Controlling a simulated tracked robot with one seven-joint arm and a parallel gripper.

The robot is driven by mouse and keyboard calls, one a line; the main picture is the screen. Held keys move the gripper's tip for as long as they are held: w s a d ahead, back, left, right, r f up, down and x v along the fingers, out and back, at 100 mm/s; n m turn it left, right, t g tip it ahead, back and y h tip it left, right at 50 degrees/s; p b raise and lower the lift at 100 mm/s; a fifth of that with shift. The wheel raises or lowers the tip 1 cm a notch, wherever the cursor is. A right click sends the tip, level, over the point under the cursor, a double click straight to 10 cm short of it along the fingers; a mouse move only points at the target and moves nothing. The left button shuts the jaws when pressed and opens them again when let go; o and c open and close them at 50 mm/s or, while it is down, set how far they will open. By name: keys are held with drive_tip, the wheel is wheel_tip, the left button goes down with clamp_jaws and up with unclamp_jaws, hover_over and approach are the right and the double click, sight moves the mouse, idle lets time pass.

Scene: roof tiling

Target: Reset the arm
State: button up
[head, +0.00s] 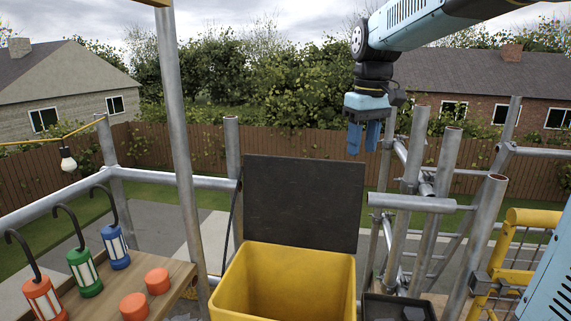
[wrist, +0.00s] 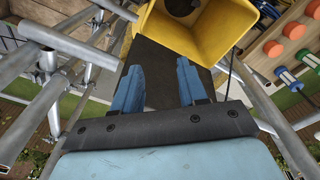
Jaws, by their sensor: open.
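My gripper (head: 364,138) hangs with its blue fingers pointing down, in the upper right of the head view. It is up and to the right of the dark panel behind the yellow bin. In the wrist view my gripper (wrist: 160,85) shows its two blue fingers well apart, with nothing between them but the dark panel (wrist: 160,65) beyond. My light blue arm (head: 430,22) reaches in from the upper right.
A yellow bin (head: 285,265) stands in front of the dark panel. Red, green and blue lanterns (head: 84,272) with hooks and orange pucks (head: 157,281) sit on a wooden shelf at left. Scaffold poles (head: 440,200) crowd the right. A black tray (head: 398,308) lies beside the bin.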

drive_tip(key=s+d+f+m+t, duration=0.2)
drive_tip(key=s+d+f, duration=0.1)
drive_tip(key=s, duration=0.6)
drive_tip(key=s+d+f+m+t, duration=0.2)
drive_tip(key=s+f, duration=0.3)
drive_tip(key=s, duration=0.5)
drive_tip(key=shift+s+d+m+t, duration=0.25)
drive_tip(key=shift+d+m+t, duration=0.05)
drive_tip(key=shift+d+m, duration=0.3)
